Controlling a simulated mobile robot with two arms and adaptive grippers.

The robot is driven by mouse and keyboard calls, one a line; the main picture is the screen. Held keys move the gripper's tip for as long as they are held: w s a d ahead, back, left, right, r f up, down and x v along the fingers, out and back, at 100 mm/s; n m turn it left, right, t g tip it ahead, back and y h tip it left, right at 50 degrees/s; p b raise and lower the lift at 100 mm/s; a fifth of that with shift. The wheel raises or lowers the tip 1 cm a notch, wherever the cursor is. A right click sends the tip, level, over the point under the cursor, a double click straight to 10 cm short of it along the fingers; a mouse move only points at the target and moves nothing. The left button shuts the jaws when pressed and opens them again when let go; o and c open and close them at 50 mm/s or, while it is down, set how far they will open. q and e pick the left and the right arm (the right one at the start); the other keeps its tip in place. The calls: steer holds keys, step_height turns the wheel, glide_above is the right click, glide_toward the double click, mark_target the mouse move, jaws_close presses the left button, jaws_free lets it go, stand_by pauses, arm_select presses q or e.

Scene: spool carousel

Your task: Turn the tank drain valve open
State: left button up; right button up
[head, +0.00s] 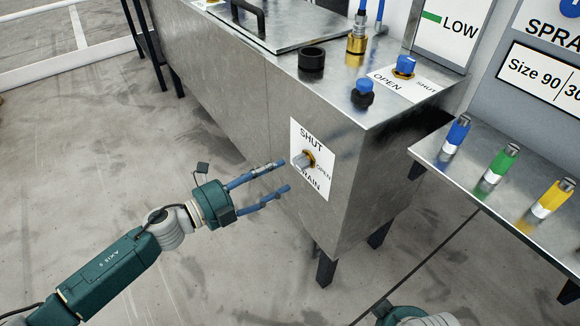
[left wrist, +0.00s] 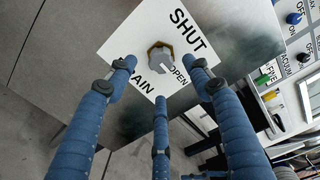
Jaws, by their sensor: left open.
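The drain valve (head: 304,161) is a small grey knob on a brass-coloured base. The fingertips (left wrist: 161,76) look apart from the knob.
Blue-capped valves (head: 404,66) and a black ring (head: 311,58) stand on the tank top. A shelf at right holds blue, green and yellow bottles (head: 497,165). Part of my right arm (head: 415,317) shows at the bottom edge. The floor left of the tank is clear.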

arm_select(q)
steer(key=shift+v, duration=2.2)
steer(key=shift+w, duration=0.1)
